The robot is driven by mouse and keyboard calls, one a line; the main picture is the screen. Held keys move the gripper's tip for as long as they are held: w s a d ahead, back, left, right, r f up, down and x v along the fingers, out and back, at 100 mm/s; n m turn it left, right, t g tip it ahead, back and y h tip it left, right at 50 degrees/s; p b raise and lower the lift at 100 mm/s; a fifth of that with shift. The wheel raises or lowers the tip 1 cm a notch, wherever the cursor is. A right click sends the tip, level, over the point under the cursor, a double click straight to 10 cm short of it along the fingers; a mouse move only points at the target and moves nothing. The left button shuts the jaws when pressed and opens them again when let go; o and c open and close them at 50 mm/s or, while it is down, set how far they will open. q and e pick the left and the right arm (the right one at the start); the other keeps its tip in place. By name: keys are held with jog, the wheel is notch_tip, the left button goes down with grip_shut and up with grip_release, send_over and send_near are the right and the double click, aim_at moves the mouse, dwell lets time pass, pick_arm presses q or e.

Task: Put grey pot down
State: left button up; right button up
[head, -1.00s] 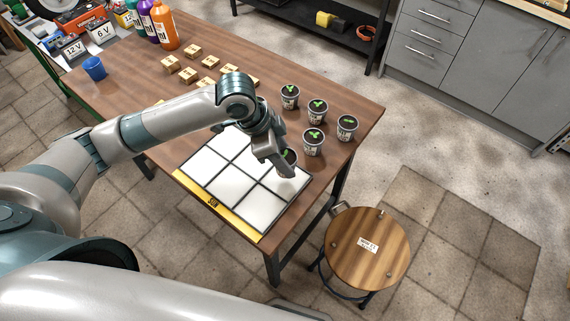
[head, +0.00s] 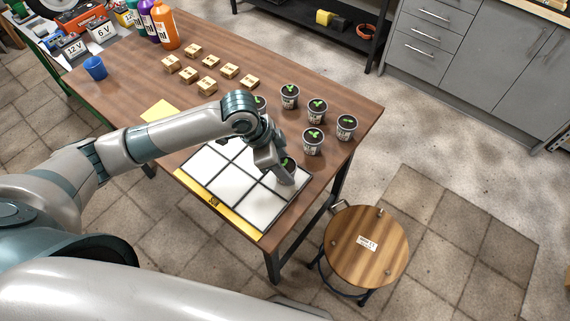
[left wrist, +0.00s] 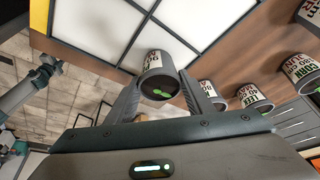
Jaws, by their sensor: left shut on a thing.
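My left gripper (head: 278,172) is shut on a grey pot (head: 289,173) with a green sprout. It holds the pot over the right end of the white gridded board (head: 232,184), at its far-right corner cell. In the left wrist view the labelled pot (left wrist: 158,66) sits between the two fingers, close to the board (left wrist: 95,22). I cannot tell whether its base touches the board.
Several similar pots (head: 312,142) stand on the table (head: 215,110) just beyond the board; one is partly behind my arm. Small wooden blocks (head: 208,86), a yellow sheet (head: 160,110) and a blue cup (head: 95,68) lie farther left. A round stool (head: 365,255) stands at right.

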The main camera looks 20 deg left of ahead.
pick_arm(q)
jog(key=o, duration=1.1)
jog(key=b+v, duration=0.1)
jog(key=v, duration=1.1)
jog(key=shift+b, duration=0.35)
jog(key=shift+s, duration=0.1)
